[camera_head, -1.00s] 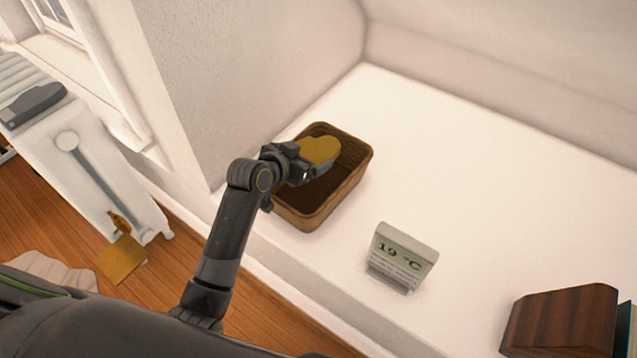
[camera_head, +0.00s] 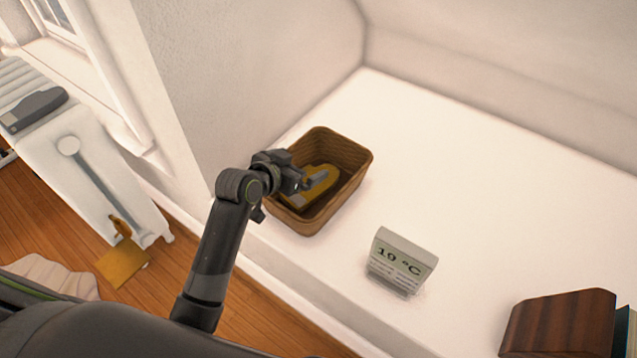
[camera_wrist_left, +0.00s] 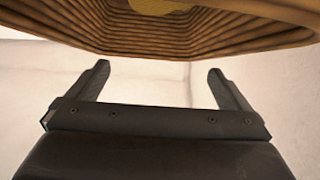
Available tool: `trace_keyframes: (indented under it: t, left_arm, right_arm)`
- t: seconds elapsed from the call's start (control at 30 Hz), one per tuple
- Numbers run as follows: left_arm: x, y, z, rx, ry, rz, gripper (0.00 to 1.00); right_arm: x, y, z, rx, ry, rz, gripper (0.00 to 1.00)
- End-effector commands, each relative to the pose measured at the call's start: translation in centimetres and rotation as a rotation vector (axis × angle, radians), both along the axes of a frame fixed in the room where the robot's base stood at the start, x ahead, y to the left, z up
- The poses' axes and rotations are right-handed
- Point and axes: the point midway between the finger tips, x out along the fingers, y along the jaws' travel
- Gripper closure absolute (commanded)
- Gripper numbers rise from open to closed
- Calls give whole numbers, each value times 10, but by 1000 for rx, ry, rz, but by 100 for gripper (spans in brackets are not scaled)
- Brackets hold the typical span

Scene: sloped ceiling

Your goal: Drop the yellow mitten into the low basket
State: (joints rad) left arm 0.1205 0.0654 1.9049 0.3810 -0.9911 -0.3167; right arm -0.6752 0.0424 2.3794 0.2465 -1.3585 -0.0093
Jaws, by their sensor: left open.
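The yellow mitten (camera_head: 322,187) lies inside the low brown wicker basket (camera_head: 347,151), on its floor, partly hidden by my left gripper. My left gripper (camera_head: 312,184) is open and empty over the basket's near-left side, above the mitten. In the left wrist view the two fingers of the left gripper (camera_wrist_left: 160,82) stand apart with nothing between them. The basket's ribbed inner wall (camera_wrist_left: 200,35) fills the top of that view, with a small patch of the yellow mitten (camera_wrist_left: 155,6) at the top edge. My right gripper is not in view.
The basket stands on a white ledge (camera_head: 470,170) beside a wall corner. A 19 °C display (camera_head: 401,261) stands to its right, and a dark wooden block (camera_head: 560,322) is at lower right. A radiator (camera_head: 85,150) is at left. The ledge behind the display is clear.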

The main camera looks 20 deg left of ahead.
Motion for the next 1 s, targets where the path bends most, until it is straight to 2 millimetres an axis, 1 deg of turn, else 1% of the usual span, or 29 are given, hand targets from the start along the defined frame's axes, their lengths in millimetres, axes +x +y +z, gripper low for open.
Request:
trace_keyframes:
  t: [0.03,0.1,0.4,0.5,0.6,0.7,0.8,1.0]
  left_arm:
    - [-10,4,8,1,1,2,0]
    - [-23,9,16,0,1,0,0]
    - [-81,30,49,4,1,0,0]
    - [-97,35,58,2,2,0,0]
    - [-108,39,64,2,0,0,0]
    - [-115,42,68,0,0,0,0]
    - [-118,43,69,-1,0,0,0]
    - [-119,43,69,-1,0,0,0]
  right_arm:
    - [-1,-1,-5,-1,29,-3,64]
    - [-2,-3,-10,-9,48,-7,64]
    - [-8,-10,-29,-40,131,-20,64]
    - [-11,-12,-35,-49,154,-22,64]
    - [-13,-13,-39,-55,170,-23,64]
    - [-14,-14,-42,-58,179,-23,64]
    - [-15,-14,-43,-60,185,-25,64]
    - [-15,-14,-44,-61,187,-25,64]
